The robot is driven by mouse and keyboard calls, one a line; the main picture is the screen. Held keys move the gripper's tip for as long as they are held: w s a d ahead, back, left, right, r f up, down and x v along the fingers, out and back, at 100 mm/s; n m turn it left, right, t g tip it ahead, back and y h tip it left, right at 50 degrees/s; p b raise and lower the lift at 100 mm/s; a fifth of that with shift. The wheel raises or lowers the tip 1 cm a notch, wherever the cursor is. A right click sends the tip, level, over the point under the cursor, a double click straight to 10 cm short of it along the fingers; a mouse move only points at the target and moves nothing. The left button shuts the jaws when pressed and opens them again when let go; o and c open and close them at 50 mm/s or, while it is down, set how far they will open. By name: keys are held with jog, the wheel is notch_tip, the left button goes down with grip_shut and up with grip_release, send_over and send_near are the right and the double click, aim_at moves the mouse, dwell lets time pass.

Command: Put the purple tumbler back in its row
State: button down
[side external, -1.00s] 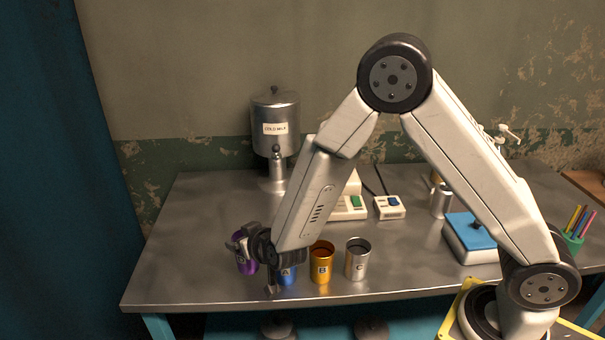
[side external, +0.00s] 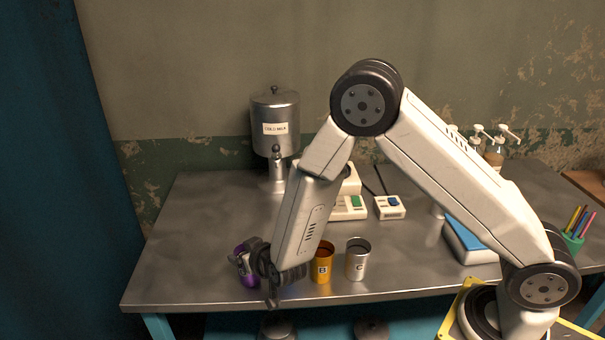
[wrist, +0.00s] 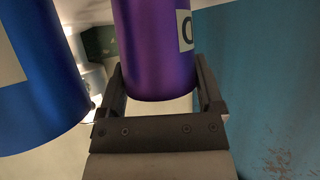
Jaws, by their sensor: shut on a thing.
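The purple tumbler (side external: 249,281) is at the front left of the steel table, partly covered by my gripper (side external: 241,259). In the wrist view the purple tumbler (wrist: 155,50) sits between the two fingers, and the edge of a pale label shows on it. My gripper is shut on it. I cannot tell whether its base touches the table. A blue tumbler (wrist: 38,85) is close to its left in the wrist view; my wrist hides it in the side view. An orange tumbler marked B (side external: 322,262) and a silver tumbler marked C (side external: 357,260) stand upright to the right.
A steel cold milk dispenser (side external: 275,150) stands at the back. A device with a green button (side external: 356,202), a box with a blue button (side external: 393,203) and a blue-topped block (side external: 462,240) are farther right. The table (side external: 190,225) is bare at the left, and its front edge is near.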

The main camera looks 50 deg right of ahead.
jog(key=shift+f, duration=0.1)
grip_release()
jog(key=shift+v, duration=0.8)
jog(key=v, duration=1)
jog(key=shift+s+r, duration=0.15)
jog(key=shift+r, duration=0.05)
